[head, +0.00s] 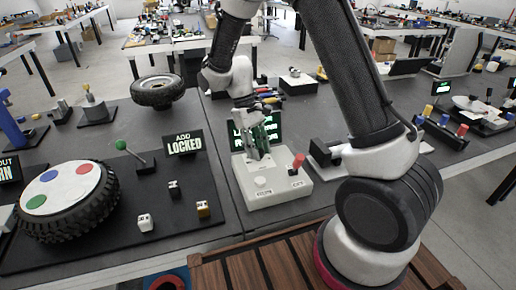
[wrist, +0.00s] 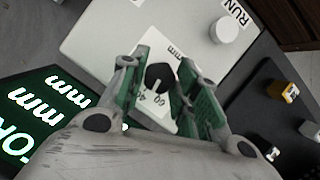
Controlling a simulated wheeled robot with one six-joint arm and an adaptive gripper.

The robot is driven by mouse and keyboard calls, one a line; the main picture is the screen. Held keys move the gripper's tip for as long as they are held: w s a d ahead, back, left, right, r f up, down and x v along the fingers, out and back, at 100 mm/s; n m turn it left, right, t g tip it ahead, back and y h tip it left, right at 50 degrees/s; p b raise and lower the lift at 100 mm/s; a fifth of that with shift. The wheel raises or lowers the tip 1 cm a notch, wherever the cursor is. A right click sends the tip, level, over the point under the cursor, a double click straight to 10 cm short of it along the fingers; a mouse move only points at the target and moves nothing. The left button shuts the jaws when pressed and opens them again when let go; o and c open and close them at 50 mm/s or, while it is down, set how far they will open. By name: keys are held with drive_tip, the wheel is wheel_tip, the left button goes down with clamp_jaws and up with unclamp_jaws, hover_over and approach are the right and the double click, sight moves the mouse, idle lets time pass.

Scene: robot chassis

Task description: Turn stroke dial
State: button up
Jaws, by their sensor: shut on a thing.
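The stroke dial (wrist: 159,77) is a black knob with a pale pointer line, on a white label with numbers and "mm", in the wrist view. It sits on a light grey control box (head: 280,193). My gripper (head: 257,153) reaches down to the box in the head view and hides the dial there. In the wrist view, its green-padded fingers (wrist: 170,82) are on either side of the dial and shut on it. A dark display with green-white text (wrist: 45,115) stands beside the box; in the head view my gripper partly covers it.
A white RUN button (wrist: 228,30) and a red-topped lever (head: 298,162) are on the same box. To the left are a tyre with coloured discs (head: 70,188), a green-knobbed lever (head: 121,145) and a "LOCKED" sign (head: 184,144). My arm blocks part of the right side.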

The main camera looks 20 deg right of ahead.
drive_tip(key=n+t+h, duration=0.1)
drive_tip(key=n, duration=0.5)
drive_tip(key=shift+a+t+h, duration=0.15)
drive_tip(key=shift+t+h, duration=0.25)
drive_tip(key=shift+n, duration=0.4)
drive_tip(key=o, duration=1)
drive_tip(key=v, duration=1.2)
drive_tip(key=shift+s, duration=0.1)
drive_tip(key=shift+a+f, duration=0.1)
